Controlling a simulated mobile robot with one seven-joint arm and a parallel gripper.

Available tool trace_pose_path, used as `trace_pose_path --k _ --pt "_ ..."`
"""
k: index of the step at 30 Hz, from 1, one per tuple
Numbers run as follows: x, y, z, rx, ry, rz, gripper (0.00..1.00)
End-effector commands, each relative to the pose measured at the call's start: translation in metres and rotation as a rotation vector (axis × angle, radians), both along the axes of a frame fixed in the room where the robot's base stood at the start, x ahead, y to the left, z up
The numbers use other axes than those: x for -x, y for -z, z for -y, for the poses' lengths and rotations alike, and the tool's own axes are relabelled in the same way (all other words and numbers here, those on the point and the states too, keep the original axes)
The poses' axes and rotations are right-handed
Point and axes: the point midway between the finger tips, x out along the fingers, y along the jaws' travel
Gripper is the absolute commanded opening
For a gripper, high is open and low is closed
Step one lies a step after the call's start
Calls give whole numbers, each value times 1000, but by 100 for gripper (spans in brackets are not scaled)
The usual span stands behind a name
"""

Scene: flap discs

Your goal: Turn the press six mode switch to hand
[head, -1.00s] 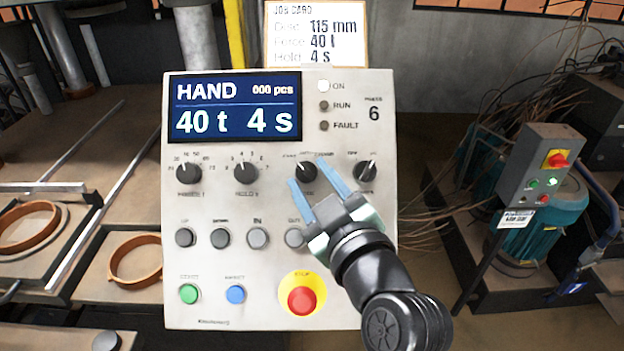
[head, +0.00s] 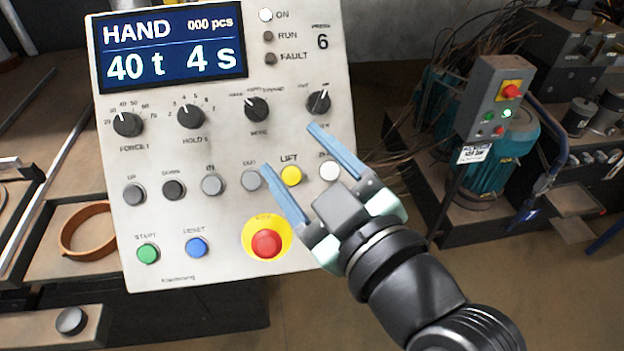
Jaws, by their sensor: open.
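The press 6 control panel (head: 225,225) fills the left and middle of the head view. Its mode switch (head: 256,109) is a black rotary knob with a white pointer, turned toward the upper left, where the label looks like HAND. The display (head: 172,47) reads HAND, 000 pcs, 40 t, 4 s. My gripper (head: 293,148) is open and empty, its two blue fingers spread in front of the panel, below and right of the mode switch and apart from it. My gripper body hides part of the panel's lower right.
Right of the mode switch is another knob (head: 318,101); left is the HOLD knob (head: 190,116). Below are a yellow LIFT button (head: 291,175) and a red stop button (head: 266,243). A grey control box (head: 495,97) and teal motor (head: 490,165) stand at right.

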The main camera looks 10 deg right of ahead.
Motion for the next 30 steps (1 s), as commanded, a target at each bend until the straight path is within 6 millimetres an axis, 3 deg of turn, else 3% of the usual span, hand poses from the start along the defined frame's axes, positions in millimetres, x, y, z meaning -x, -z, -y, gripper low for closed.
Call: trace_pose_path --k 7,23,26,29,30 --pt "25 -1 10 2 2 1 71" --pt "27 -2 10 1 0 0 71" --pt "20 -14 8 -22 23 23 71" --pt "5 -47 6 -91 82 88 71" --pt "-1 -66 4 -131 110 132 71"
